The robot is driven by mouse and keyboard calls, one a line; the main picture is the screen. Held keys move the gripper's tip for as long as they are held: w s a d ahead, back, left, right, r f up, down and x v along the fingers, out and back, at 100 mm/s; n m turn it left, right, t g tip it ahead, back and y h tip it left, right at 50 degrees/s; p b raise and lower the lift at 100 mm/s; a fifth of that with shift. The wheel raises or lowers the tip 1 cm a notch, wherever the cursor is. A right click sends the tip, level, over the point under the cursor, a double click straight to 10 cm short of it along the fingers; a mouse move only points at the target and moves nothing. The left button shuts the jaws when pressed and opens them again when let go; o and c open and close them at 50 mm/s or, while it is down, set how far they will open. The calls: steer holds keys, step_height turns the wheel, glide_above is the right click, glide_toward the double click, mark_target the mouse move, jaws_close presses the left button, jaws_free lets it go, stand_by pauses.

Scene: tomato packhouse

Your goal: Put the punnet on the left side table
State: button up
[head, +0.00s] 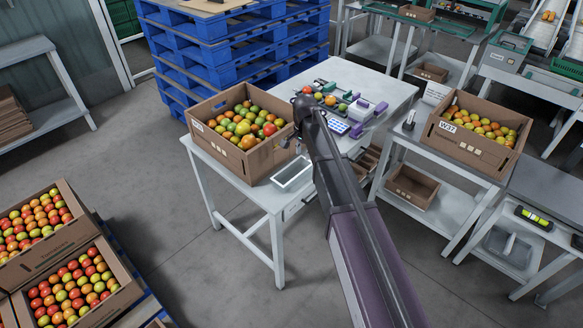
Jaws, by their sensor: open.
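The punnet (292,174) appears to be a small pale rectangular tray, seemingly empty, on the front edge of the middle work table (256,194). My gripper (299,132) is over that table, just beyond the punnet in the picture and apart from it as far as I can see. It is open; its fingers are small and dark, partly hidden by my arm. The left side table (28,50) is a grey table with a lower shelf at the far left, its visible top bare.
A tomato crate (221,152) stands left of the punnet; small tools and coloured boxes lie behind. Another tomato crate (466,151) stands on the right table. Blue pallets (225,55) are stacked behind. Tomato crates (73,248) fill the lower left. Open floor lies between.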

steer(key=shift+w+a+r, duration=0.3)
steer(key=shift+w+a, duration=0.05)
steer(key=shift+a, duration=0.15)
steer(key=shift+f, duration=0.1)
steer(key=b, duration=0.9)
glide_above(301, 179)
steer(key=f, duration=0.8)
steer(key=shift+s+a+f, duration=0.15)
steer(key=shift+a+f, duration=0.05)
steer(key=shift+f, duration=0.05)
steer(key=f+b, duration=0.3)
steer(key=shift+w+d+f, duration=0.15)
steer(key=shift+w, duration=0.2)
steer(key=shift+f+b, duration=0.85)
steer(key=shift+f, duration=0.1)
jaws_close()
